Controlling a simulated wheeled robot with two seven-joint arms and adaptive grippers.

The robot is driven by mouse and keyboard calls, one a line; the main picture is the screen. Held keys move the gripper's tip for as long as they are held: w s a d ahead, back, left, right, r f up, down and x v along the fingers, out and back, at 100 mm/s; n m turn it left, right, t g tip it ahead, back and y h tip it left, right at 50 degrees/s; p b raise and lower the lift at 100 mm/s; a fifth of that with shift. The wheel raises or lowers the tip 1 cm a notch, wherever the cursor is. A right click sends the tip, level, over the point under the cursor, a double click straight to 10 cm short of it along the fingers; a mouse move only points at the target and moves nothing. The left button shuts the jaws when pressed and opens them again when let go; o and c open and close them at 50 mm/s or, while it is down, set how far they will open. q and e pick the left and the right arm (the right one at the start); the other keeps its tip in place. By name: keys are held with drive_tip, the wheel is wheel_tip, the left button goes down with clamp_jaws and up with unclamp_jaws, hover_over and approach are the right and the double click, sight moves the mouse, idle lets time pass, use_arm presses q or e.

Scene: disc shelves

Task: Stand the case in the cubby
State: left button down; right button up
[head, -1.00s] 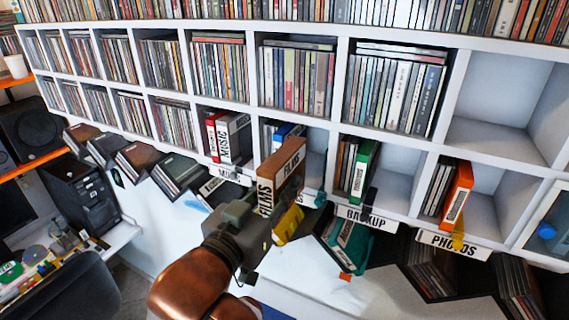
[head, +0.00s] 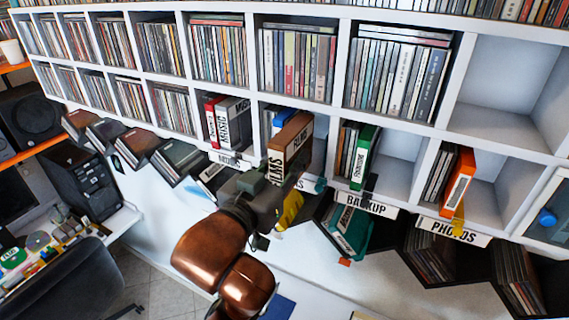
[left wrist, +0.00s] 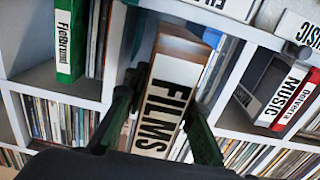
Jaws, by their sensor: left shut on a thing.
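The case is a brown box with a white FILMS label (head: 292,143). It is upright, slightly tilted, at the mouth of a lower-row cubby (head: 321,158), beside a blue case (head: 284,117). My left gripper (head: 268,180) is shut on the case's near, lower end. In the left wrist view the case (left wrist: 165,95) stands between the two dark fingers (left wrist: 158,115), its FILMS label facing the camera. How deep the case sits in the cubby is hard to tell. The cubby's name plate is mostly hidden behind the case and gripper. My right gripper is not in view.
The cubby to the left holds grey and red MUSIC cases (head: 232,122). To the right, a green case (head: 364,157) stands above the BACKUP plate (head: 365,206), and an orange case (head: 458,182) above the PHOTOS plate (head: 452,232). Disc bins (head: 345,232) hang below the shelf.

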sight(306, 143)
use_arm(q)
drive_tip(key=shift+x, duration=3.2)
drive_tip(key=shift+w+d+f+p, duration=0.15)
drive_tip(key=shift+w+p, duration=0.1)
drive_tip(key=shift+w, duration=0.15)
drive_tip(key=shift+w+d+f+p, duration=0.15)
drive_tip(key=shift+w+d+p, duration=0.05)
drive_tip(key=shift+w, duration=0.25)
drive_tip(key=shift+f, duration=0.1)
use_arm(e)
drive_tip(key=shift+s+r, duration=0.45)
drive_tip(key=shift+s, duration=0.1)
use_arm(q)
drive_tip(key=c, duration=1.5)
unclamp_jaws()
drive_tip(key=shift+s+d, duration=0.1)
drive_tip(key=shift+c, duration=0.2)
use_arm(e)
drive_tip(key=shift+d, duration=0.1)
